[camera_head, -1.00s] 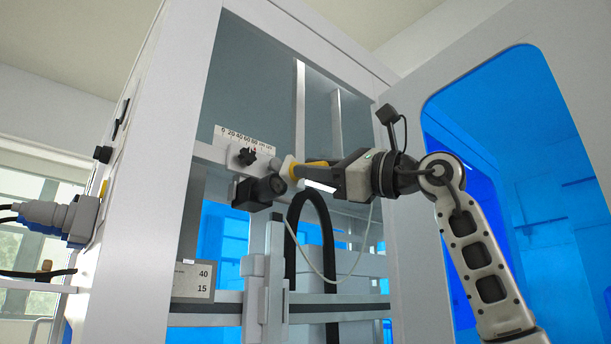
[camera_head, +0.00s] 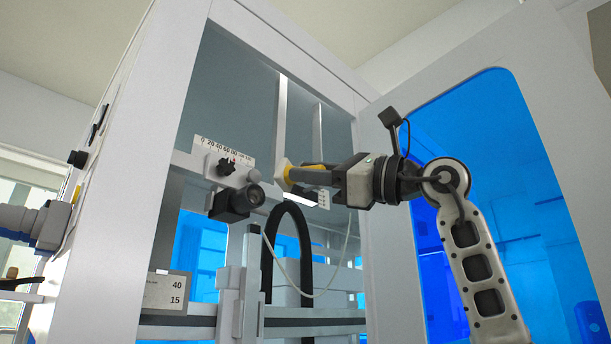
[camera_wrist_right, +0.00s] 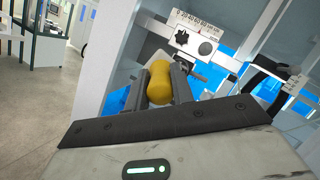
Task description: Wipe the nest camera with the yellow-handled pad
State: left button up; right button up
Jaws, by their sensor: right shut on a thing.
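The nest camera (camera_head: 234,202) is a dark box with a round lens, mounted under a white scale plate inside the machine frame. My right gripper (camera_head: 312,176) is shut on the yellow handle (camera_head: 290,174) of the pad (camera_head: 281,174), whose pale face points left. In the head view the pad is just right of the lens, with a small gap in the picture; depth is hard to judge. In the right wrist view the yellow handle (camera_wrist_right: 160,80) sits between the two dark fingers, and the pad face is hidden. My left gripper is not in view.
A scale plate (camera_head: 214,147) with a black knob (camera_head: 226,167) is just above the camera. A black hose (camera_head: 288,235) and a thin pale cable hang below the gripper. A 40/15 label plate (camera_head: 167,292) is lower left. The white frame post (camera_head: 130,180) stands left.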

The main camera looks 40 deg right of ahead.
aim_at(287, 184)
jog(key=shift+w, duration=0.1)
dwell(0.6)
jog(key=shift+w+a+r+p, duration=0.15)
jog(key=shift+w+p, duration=0.45)
jog(key=shift+w, duration=0.5)
jog(key=w+p, duration=0.1)
jog(key=w, duration=0.2)
jog(key=shift+a, duration=0.1)
jog(key=shift+w, duration=0.35)
jog(key=shift+w+a, duration=0.1)
jog(key=shift+w, duration=0.8)
jog(key=shift+w, duration=0.6)
